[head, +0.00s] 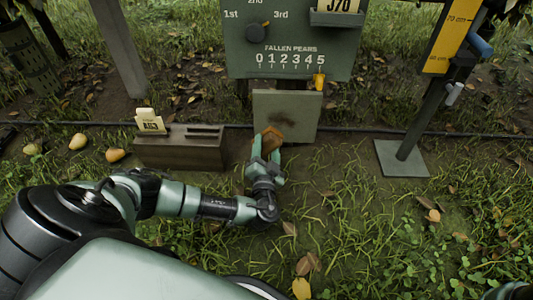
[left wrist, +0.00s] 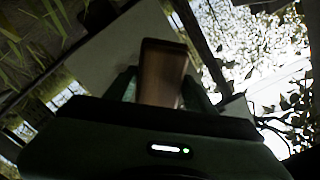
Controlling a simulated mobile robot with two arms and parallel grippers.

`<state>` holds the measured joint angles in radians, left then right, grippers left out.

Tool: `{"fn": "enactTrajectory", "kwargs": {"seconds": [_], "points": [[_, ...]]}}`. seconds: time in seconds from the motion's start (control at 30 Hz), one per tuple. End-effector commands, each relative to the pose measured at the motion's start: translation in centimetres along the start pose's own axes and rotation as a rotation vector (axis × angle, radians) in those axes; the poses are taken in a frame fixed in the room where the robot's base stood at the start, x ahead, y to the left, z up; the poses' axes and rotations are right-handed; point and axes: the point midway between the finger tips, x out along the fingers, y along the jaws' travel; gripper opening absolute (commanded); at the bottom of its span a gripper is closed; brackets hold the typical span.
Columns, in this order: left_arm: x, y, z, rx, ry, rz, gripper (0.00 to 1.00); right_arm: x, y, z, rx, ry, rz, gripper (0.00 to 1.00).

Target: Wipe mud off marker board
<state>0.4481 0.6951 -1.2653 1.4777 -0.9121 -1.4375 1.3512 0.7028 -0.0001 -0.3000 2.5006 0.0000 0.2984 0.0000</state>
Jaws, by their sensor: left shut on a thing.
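The marker board (head: 286,106) is a pale grey-green panel standing upright below the large green sign. A dark brown mud smear (head: 290,121) shows on its lower middle. My left gripper (head: 267,150) is shut on an orange-brown block (head: 271,138), which looks like a wiping sponge. The block is in front of the board's lower left part; I cannot tell whether it touches. In the left wrist view the brown block (left wrist: 162,75) sits between the dark fingers, with the pale board (left wrist: 115,55) behind it.
The green sign (head: 235,45) with a dial and numbers stands behind the board. A wooden box (head: 178,152) with a tag (head: 149,121) is at the left. Pears (head: 78,141) lie on the grass. A post on a square base plate (head: 398,159) stands at the right. Front grass is open.

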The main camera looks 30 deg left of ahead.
Motion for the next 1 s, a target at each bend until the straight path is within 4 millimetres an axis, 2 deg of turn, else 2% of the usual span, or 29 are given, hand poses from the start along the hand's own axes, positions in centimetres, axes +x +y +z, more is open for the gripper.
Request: {"fn": "enactTrajectory", "kwargs": {"seconds": [0.5,0.7,1.0], "points": [[4.9,-0.1,0.0,0.001,-0.001,-0.004,0.22,-1.9,-0.4,-0.6,0.000,-0.001,0.000,0.39],[5.6,-0.1,-0.1,-0.001,-0.002,-0.003,0.22,-2.1,-0.4,-0.7,0.000,-0.001,0.000,0.39],[5.7,-0.1,-0.1,-0.001,-0.003,-0.002,0.22,-2.1,-0.4,-0.7,0.000,0.000,0.000,0.39]]}}
